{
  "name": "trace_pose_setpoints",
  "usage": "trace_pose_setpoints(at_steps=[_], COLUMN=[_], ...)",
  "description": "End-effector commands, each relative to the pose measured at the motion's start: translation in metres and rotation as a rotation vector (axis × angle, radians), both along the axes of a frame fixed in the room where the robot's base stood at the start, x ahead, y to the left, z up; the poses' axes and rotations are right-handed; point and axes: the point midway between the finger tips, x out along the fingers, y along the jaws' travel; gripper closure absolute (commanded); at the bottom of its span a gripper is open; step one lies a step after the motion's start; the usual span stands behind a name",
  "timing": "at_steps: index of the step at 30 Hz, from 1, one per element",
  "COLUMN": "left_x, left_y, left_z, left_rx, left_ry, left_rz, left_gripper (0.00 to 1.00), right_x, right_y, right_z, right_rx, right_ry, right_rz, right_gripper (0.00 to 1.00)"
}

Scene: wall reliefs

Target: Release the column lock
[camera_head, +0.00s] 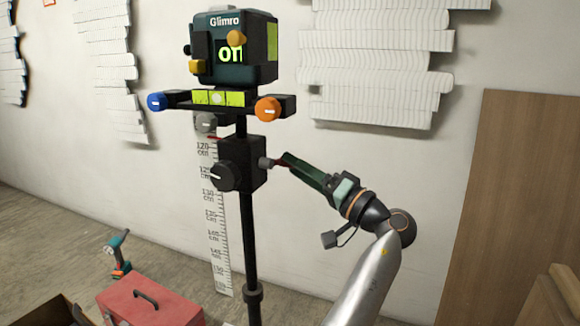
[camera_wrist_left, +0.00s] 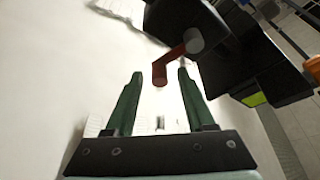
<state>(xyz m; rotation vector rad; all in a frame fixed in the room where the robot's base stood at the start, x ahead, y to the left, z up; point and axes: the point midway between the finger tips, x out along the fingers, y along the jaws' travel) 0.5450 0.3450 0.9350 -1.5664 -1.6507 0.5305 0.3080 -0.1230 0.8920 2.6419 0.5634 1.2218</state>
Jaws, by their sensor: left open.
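The black column (camera_head: 249,225) stands upright and carries a black clamp block (camera_head: 241,160). A grey pivot (camera_head: 264,162) sticks out of the block's right side. The red lock lever (camera_wrist_left: 172,58) is bent and joins that grey pivot (camera_wrist_left: 194,40) in the left wrist view; in the head view it is mostly hidden by my gripper. My left gripper (camera_head: 279,160) is open at the right of the block. In the wrist view its green fingertips (camera_wrist_left: 160,73) lie on either side of the lever's free end. I cannot tell whether they touch it. My right gripper is not in view.
A device marked Glimro (camera_head: 235,48) tops the column, above a crossbar with a blue knob (camera_head: 157,102) and an orange knob (camera_head: 268,109). A black knob (camera_head: 223,177) fronts the block. A red toolbox (camera_head: 152,305) and a drill (camera_head: 118,255) are at lower left.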

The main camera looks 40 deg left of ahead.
Motion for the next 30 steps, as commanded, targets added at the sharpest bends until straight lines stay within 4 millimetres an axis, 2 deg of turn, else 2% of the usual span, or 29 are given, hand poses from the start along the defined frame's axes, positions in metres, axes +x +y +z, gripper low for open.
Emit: trace_pose_setpoints(at_steps=[6, 16, 30], left_x=[0.002, 0.002, 0.002], left_y=[0.02, 0.022, 0.022], left_z=[0.005, 0.006, 0.006], left_rx=[-0.001, -0.001, -0.001], left_ry=[-0.001, 0.0, -0.001], left_rz=[-0.001, -0.001, -0.001], left_gripper=[0.45, 0.47, 0.99], right_x=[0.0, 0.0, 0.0], right_y=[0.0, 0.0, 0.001], right_z=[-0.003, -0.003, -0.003], right_rx=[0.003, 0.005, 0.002], right_ry=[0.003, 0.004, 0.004], right_rz=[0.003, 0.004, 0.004], right_gripper=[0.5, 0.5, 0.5])
